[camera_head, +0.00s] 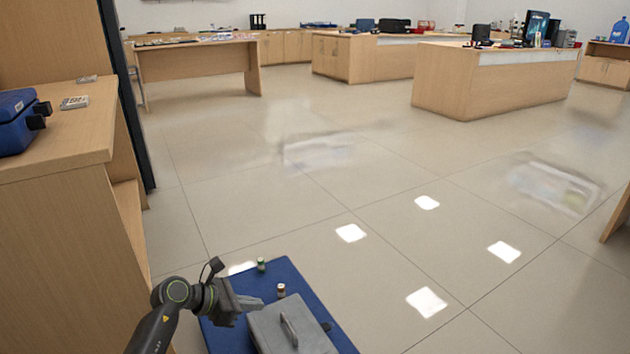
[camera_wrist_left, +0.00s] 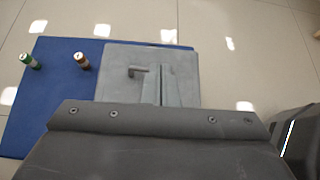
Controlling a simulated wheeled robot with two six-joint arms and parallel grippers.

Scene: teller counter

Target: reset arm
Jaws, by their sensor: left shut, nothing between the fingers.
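My left gripper (camera_head: 258,303) comes in from the lower left in the head view. It is shut and empty, above a flat blue surface beside a grey box. In the left wrist view its closed fingers (camera_wrist_left: 160,85) show in front of the grey box. The right gripper is out of both views.
The grey box (camera_head: 312,338) with a handle lies on the blue surface (camera_head: 290,268). A wooden counter (camera_head: 60,230) with a blue case (camera_head: 14,122) is left. Open floor lies ahead.

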